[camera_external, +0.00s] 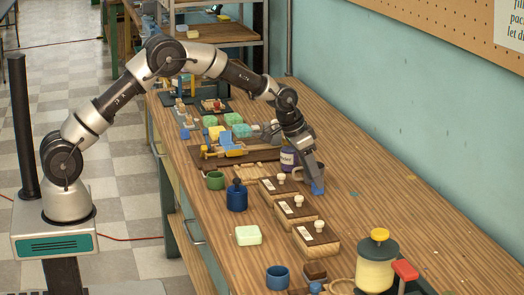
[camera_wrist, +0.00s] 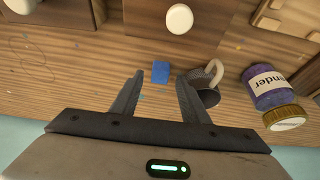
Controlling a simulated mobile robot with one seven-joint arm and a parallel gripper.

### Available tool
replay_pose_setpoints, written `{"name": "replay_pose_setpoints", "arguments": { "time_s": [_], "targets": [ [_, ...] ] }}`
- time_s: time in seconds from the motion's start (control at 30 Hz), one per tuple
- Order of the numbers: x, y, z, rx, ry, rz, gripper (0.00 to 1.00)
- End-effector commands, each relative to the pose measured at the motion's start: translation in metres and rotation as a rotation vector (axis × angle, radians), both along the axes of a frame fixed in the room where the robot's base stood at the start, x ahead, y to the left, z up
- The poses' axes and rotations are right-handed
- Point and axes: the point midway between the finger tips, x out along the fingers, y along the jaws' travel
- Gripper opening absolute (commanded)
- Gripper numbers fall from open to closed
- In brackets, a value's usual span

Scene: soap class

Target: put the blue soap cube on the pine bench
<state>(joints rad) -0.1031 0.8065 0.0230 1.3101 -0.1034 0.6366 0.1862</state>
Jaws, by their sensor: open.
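A small blue soap cube (camera_wrist: 160,72) rests on the wooden bench top (camera_wrist: 60,85) in the wrist view, just beyond my fingertips and roughly centred between them. In the external view, a blue patch that looks like the cube (camera_external: 318,188) shows right at the end of my arm, partly covered by it. My gripper (camera_wrist: 158,86) is open, with nothing between its fingers; it also shows in the external view (camera_external: 313,179), pointing down over the bench top (camera_external: 370,215). I cannot tell whether the fingers touch the cube.
A grey mug (camera_wrist: 207,82) stands close to the right finger, with a purple labelled jar (camera_wrist: 270,88) beyond it. Wooden boxes with white knobs (camera_external: 298,209) stand near the cube.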

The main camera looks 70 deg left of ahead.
Motion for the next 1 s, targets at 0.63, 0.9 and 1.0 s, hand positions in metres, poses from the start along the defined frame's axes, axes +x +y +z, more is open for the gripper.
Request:
{"name": "replay_pose_setpoints", "arguments": {
  "time_s": [0.63, 0.9, 1.0],
  "targets": [
    [-0.046, -0.003, 0.104, 0.000, -0.006, 0.000, 0.41],
    [-0.156, -0.034, 0.202, -0.003, -0.039, -0.005, 0.41],
    [-0.215, -0.046, 0.227, -0.003, -0.051, -0.006, 0.41]
  ]
}}
